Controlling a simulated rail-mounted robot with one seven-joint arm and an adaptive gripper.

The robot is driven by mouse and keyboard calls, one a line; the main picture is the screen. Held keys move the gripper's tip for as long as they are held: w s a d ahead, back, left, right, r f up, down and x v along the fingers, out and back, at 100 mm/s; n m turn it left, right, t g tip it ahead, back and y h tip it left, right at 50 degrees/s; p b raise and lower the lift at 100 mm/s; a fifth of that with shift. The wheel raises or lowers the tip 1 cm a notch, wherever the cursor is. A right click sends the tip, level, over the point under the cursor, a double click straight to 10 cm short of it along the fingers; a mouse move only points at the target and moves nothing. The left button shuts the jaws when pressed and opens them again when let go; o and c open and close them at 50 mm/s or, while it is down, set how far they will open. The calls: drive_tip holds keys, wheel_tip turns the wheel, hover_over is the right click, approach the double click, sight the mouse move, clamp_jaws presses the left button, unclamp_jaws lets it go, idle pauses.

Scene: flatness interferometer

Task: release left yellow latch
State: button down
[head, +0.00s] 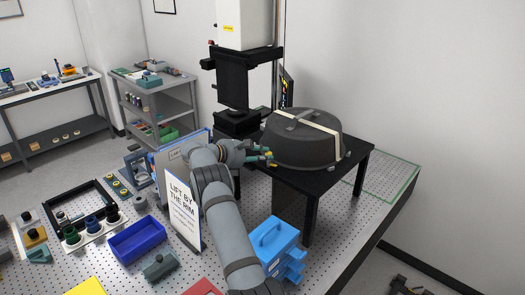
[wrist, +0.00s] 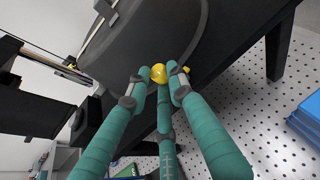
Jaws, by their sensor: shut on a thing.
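The left yellow latch (wrist: 158,73) is a small yellow knob on the lower rim of a dark round cover (wrist: 135,50). In the wrist view my gripper (wrist: 160,76) has its green fingers closed around the latch, with fingertips on either side of it. In the head view the cover (head: 300,140) sits on a black table (head: 318,178), with a pale strap across it. My gripper (head: 268,158) reaches the cover's left edge there, and yellow shows by the fingers. The fingers partly hide the latch.
A "lift by the rim" sign (head: 181,210) stands left of my arm. A blue drawer box (head: 272,245) stands below and in front of the table. A tall instrument column (head: 236,80) rises behind the gripper. A blue bin (head: 137,236) lies on the perforated bench at left.

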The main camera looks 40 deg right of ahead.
drive_tip(key=shift+d+r, duration=0.2)
drive_tip(key=shift+r, duration=0.05)
drive_tip(key=c, duration=1.6)
unclamp_jaws()
drive_tip(key=shift+s, duration=0.1)
drive_tip(key=shift+c, duration=0.2)
drive_tip(key=shift+o, duration=0.3)
drive_tip(key=shift+f, duration=0.1)
drive_tip(key=shift+a, duration=0.15)
drive_tip(key=v, duration=1.1)
drive_tip(key=shift+a, duration=0.4)
